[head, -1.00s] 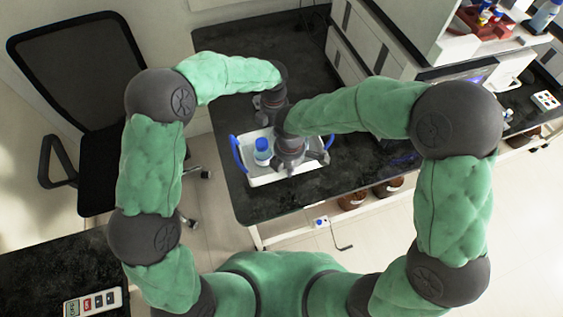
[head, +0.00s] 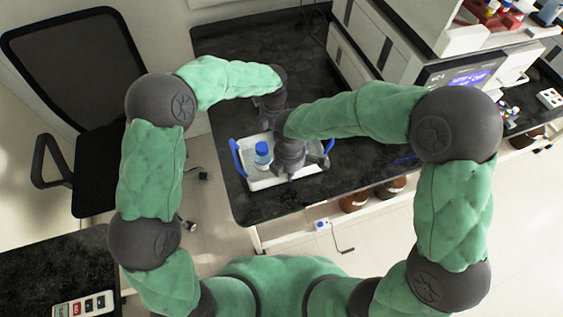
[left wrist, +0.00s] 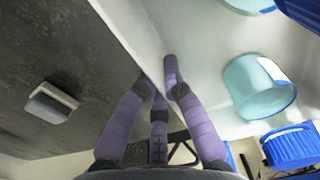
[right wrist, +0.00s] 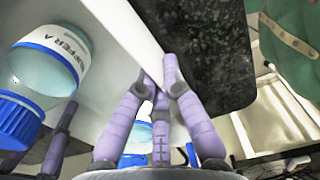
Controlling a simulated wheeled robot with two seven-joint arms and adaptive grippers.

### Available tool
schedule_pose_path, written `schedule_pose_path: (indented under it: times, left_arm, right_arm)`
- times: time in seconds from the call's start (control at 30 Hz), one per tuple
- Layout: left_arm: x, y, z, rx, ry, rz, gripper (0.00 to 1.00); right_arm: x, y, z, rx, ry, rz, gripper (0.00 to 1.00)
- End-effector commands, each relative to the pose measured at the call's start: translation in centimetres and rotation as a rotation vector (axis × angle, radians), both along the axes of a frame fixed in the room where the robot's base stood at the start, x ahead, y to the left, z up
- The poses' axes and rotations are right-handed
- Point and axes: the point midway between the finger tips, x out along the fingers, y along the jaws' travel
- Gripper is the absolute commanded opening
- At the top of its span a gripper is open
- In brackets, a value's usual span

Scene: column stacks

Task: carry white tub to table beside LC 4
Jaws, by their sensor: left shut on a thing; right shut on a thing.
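The white tub (head: 256,186) with blue handles is over the front left of the black table; I cannot tell if it touches the top. My left gripper (head: 270,122) is shut on its far wall, seen in the left wrist view (left wrist: 128,22). My right gripper (head: 290,165) is shut on the near wall, seen in the right wrist view (right wrist: 128,30). A blue-capped bottle (head: 262,155) stands inside; its "BUFFER A" label shows in the right wrist view (right wrist: 62,45). A clear beaker (left wrist: 258,88) is also inside. No LC 4 label is readable.
The black table (head: 280,205) is bare in front of and right of the tub. Tall white instruments (head: 395,45), one with a lit screen (head: 465,80), line its right side. A black chair (head: 75,75) stands left. Brown bottles (head: 355,202) sit below.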

Motion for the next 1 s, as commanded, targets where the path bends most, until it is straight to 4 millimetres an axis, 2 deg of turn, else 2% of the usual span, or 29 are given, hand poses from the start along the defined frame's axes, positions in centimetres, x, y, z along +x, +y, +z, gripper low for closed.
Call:
schedule_pose_path:
  times: [0.2,0.23,0.3,0.73,0.87,1.0]
  left_arm:
    - [-0.1,0.0,-1.1,0.001,0.003,0.000,0.00]
    - [-0.2,0.0,-1.1,0.001,0.006,-0.001,0.14]
    - [-0.2,0.0,-1.0,0.001,0.006,-0.001,0.32]
    - [0.0,0.0,-0.3,0.000,0.000,0.000,0.32]
    - [0.1,0.0,1.5,-0.001,-0.003,0.001,0.32]
    - [0.1,0.0,4.3,-0.002,-0.004,0.001,0.32]
  right_arm:
    - [0.3,0.1,-0.9,0.003,-0.007,-0.001,0.00]
    - [0.2,0.1,-0.9,0.003,-0.005,0.000,0.14]
    - [0.2,0.1,-0.8,0.003,-0.005,0.000,0.32]
    - [0.0,0.0,-0.8,0.000,-0.001,0.000,0.32]
    - [0.0,0.0,-0.8,0.000,-0.001,0.000,0.32]
    - [0.0,0.0,-0.8,0.000,0.000,0.000,0.32]
